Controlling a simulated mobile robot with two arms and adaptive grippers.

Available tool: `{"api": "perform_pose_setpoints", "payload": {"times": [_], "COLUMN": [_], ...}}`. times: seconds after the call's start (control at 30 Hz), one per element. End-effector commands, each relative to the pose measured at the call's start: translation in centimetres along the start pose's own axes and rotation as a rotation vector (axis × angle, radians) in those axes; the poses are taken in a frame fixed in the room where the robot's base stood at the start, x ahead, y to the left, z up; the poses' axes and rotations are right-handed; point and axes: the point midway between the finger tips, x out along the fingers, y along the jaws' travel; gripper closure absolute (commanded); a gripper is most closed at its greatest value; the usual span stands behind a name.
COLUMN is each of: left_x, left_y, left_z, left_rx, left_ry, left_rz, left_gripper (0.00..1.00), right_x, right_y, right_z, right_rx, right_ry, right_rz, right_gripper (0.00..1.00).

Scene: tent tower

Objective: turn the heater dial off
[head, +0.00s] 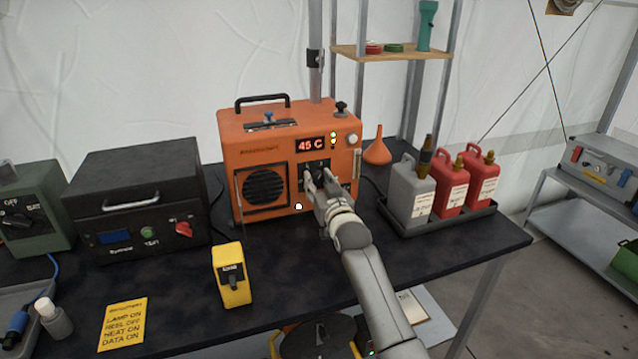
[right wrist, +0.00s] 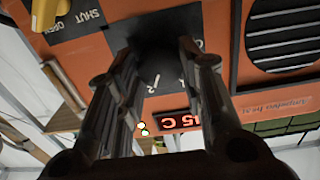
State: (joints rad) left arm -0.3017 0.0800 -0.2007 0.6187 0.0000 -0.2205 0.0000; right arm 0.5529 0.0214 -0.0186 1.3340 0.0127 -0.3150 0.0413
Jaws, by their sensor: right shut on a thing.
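The orange heater (head: 235,150) stands on the dark table, its red display (head: 310,145) reading 45 C. Its dial is on a black plate (head: 318,166) below the display, mostly hidden by my right gripper (head: 312,180). That gripper is at the heater's front, its fingers shut on the dial. In the right wrist view, which is upside down, the gripper's fingers (right wrist: 165,62) are on either side of the dark dial (right wrist: 155,42), and the display (right wrist: 180,121) shows below them. The dial's pointing direction cannot be made out. My left gripper is in neither view.
A black box with a red switch (head: 183,229) stands left of the heater. A yellow switch box (head: 232,275) and a yellow note (head: 123,324) are in front. A tray (head: 440,228) of grey and red cans and an orange funnel (head: 377,152) are at right.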

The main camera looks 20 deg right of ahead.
Motion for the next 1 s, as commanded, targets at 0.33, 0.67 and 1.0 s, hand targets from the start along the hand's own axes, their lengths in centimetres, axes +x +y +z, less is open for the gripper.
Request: {"api": "perform_pose_setpoints", "payload": {"times": [0.33,0.67,1.0], "left_x": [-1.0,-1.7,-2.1], "left_y": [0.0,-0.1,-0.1], "left_z": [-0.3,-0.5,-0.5], "left_rx": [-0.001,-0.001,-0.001], "left_ry": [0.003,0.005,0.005], "left_rz": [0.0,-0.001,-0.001], "left_gripper": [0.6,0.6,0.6], "right_x": [0.0,0.0,0.0], "right_y": [0.0,0.0,-0.1], "right_z": [-0.1,0.0,0.0], "right_rx": [-0.212,-0.524,-0.846], "right_ry": [0.005,0.013,0.023], "right_rz": [0.0,-0.001,-0.002], "right_gripper": [0.88,0.88,0.88]}}
